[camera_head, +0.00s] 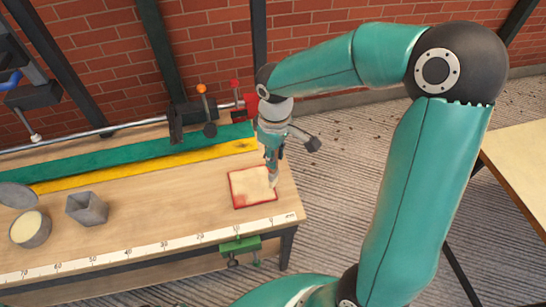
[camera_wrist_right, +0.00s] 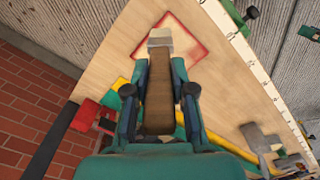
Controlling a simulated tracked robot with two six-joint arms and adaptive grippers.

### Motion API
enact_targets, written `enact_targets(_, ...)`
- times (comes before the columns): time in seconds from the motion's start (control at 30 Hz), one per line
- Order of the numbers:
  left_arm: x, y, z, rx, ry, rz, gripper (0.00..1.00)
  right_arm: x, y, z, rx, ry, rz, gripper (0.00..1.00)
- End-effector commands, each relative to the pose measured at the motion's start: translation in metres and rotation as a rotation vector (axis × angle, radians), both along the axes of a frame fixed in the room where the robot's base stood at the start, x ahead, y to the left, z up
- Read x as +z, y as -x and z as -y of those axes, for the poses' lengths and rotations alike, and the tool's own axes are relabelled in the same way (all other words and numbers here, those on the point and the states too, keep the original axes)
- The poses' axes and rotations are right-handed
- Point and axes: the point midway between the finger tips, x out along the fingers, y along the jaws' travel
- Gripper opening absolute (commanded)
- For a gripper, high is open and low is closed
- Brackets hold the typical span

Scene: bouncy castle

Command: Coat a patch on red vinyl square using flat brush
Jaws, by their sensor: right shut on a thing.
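The red vinyl square (camera_head: 235,200) lies flat near the right end of the workbench. It has a red border and a pale cream area over most of its middle; it also shows in the right wrist view (camera_wrist_right: 200,47). My right gripper (camera_head: 271,168) is shut on the flat brush, above the square's right side. In the right wrist view the brush's brown handle (camera_wrist_right: 158,95) runs between the fingers (camera_wrist_right: 160,72), with its pale head (camera_wrist_right: 160,36) over the square. I cannot tell whether the bristles touch it. My left gripper is out of view.
An open tin with cream contents (camera_head: 30,230), its grey lid (camera_head: 17,196) and a grey square cup (camera_head: 88,210) stand at the left. A ruler strip (camera_head: 150,248) lines the front edge, with a green clamp (camera_head: 240,245). Green (camera_head: 120,163) and yellow strips (camera_head: 150,168) and a bar clamp (camera_head: 100,131) lie behind.

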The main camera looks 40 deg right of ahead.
Motion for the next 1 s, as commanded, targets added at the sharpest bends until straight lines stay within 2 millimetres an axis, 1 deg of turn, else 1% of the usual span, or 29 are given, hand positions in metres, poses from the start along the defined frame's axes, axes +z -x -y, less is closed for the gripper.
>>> enact_targets(0.03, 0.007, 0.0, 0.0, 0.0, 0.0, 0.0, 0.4, 0.009, -0.001, 0.0, 0.001, 0.0, 0.001, 0.0)
enact_targets(0.3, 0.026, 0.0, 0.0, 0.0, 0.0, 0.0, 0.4, 0.033, -0.002, -0.002, 0.006, 0.001, 0.001, 0.0)
enact_targets(0.4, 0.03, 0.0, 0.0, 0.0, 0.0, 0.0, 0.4, 0.039, -0.002, -0.002, 0.007, 0.001, 0.001, 0.0)
enact_targets(0.53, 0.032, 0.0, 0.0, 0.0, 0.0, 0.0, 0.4, 0.041, -0.002, -0.002, 0.008, 0.001, 0.0, 0.0)
enact_targets(1.0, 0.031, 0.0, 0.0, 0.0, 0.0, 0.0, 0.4, 0.04, -0.003, -0.003, 0.008, 0.001, 0.001, 0.0)
